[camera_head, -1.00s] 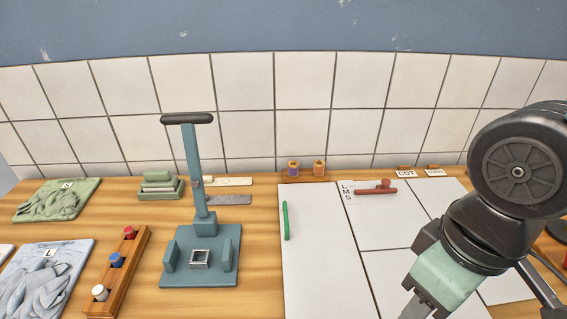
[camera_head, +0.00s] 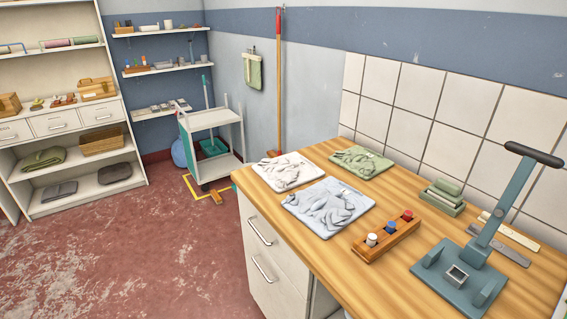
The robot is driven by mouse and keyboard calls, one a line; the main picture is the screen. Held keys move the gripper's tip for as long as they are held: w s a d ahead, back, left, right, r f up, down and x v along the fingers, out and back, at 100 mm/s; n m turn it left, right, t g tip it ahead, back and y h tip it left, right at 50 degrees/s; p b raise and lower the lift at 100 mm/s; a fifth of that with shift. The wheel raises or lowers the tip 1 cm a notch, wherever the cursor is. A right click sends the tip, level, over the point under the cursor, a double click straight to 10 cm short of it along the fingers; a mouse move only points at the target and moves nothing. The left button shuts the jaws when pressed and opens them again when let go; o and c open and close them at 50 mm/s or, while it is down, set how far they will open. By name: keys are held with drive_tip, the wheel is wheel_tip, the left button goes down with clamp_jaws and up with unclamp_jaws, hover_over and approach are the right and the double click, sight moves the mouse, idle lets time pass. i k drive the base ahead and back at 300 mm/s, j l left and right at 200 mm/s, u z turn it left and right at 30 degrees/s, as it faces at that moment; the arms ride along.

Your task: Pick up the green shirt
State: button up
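The green shirt (camera_head: 361,161) lies crumpled on a flat green square at the back left of the wooden worktop, close to the tiled wall. A small pale tag shows at its far edge. A white crumpled garment (camera_head: 287,171) lies to its left and a light blue one (camera_head: 328,206) lies in front of it. My gripper is out of the picture now, so its state and its distance from the shirt do not show.
A wooden rack with spools (camera_head: 387,239), a green stacked block (camera_head: 443,197) and a blue-grey press (camera_head: 463,274) stand right of the garments on the worktop (camera_head: 330,255). A white cart (camera_head: 210,140) and shelves (camera_head: 70,130) stand further left. The red floor (camera_head: 150,250) in front is clear.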

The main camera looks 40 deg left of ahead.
sight(366, 164)
drive_tip(key=k+l+u, duration=0.1)
drive_tip(key=u, duration=0.8)
drive_tip(key=z, duration=0.4)
drive_tip(key=i+j+z, duration=0.1)
drive_tip(key=j+z, duration=0.15)
drive_tip(key=i+j+z, duration=0.1)
drive_tip(key=j+z, duration=0.15)
drive_tip(key=i+j+z, duration=0.2)
drive_tip(key=j, duration=0.2)
drive_tip(key=i+j+z, duration=0.15)
drive_tip(key=j, duration=1)
drive_tip(key=i+j+z, duration=0.1)
drive_tip(key=j, duration=1.05)
drive_tip(key=i+j+z, duration=0.15)
drive_tip(key=j, duration=1.05)
drive_tip(key=k, duration=0.05)
